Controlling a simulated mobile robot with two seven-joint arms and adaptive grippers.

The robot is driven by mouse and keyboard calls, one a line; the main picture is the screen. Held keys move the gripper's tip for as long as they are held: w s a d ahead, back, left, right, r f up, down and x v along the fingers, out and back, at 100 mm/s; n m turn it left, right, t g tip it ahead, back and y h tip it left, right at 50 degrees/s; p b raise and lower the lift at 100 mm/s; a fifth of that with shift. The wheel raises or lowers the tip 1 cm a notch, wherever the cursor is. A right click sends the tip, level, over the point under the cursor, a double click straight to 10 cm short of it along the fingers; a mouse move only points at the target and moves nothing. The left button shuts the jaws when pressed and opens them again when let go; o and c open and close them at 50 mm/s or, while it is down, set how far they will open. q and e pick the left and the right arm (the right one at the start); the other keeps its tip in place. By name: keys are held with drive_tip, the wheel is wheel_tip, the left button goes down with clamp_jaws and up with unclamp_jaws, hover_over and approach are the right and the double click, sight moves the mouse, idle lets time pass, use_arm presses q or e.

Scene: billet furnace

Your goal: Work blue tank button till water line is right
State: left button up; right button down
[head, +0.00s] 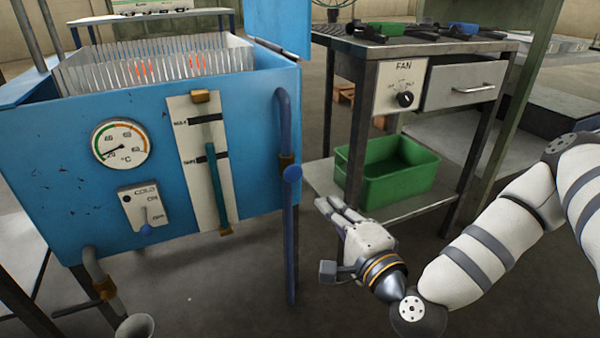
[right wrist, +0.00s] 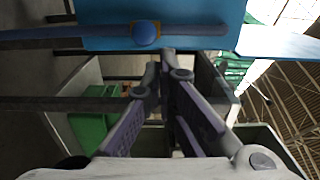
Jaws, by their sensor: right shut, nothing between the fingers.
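The blue tank (head: 80,150) stands at the left in the head view. Its white level plate (head: 190,150) has two black marks and a teal column (head: 216,190). The column rises past the lower mark; its exact top is hard to tell. A round blue button (head: 292,173) sits on the pipe at the tank's right corner. It also shows in the right wrist view (right wrist: 146,33), ahead of the fingers. My right gripper (head: 326,205) is shut and empty, apart from the button, below and right of it. My left gripper is out of view.
A COLD switch (head: 145,208) with a blue-tipped lever and a temperature dial (head: 121,143) are on the tank front. Metal plates stand in the tank, some glowing orange. A bench with a FAN knob (head: 404,99) and a green bin (head: 385,180) stands to the right.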

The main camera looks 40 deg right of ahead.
sight(301, 171)
drive_tip(key=b+x, duration=0.2)
drive_tip(key=x, duration=1)
drive_tip(key=shift+w+b, duration=0.4)
drive_tip(key=shift+w+d, duration=0.1)
drive_tip(key=shift+w, duration=0.25)
drive_tip(key=shift+x, duration=0.85)
drive_tip(key=shift+r, duration=0.1)
idle(0.3)
idle(1.6)
